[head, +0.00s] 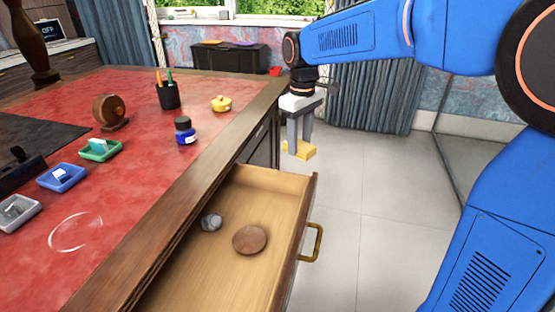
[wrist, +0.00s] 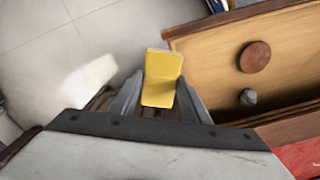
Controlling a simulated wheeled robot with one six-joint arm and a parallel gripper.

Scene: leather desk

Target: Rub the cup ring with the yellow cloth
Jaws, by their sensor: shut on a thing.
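My gripper (head: 300,146) is shut on the yellow cloth (head: 301,151) and holds it in the air to the right of the desk, beyond the open drawer. In the wrist view the cloth (wrist: 161,80) sits between the two fingers of my gripper (wrist: 162,97). The cup ring (head: 76,232) is a pale, whitish circle on the red leather desk top (head: 135,185), at the lower left of the head view. My gripper is well apart from it. The ring is not visible in the wrist view.
The open drawer (head: 225,275) juts out, holding a brown disc (head: 250,239) and a grey lump (head: 211,222). A blue ink bottle (head: 185,131), pen cup (head: 168,95), yellow pot (head: 221,104), green tray (head: 100,149) and blue tray (head: 61,177) stand on the desk. Leather around the ring is mostly clear.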

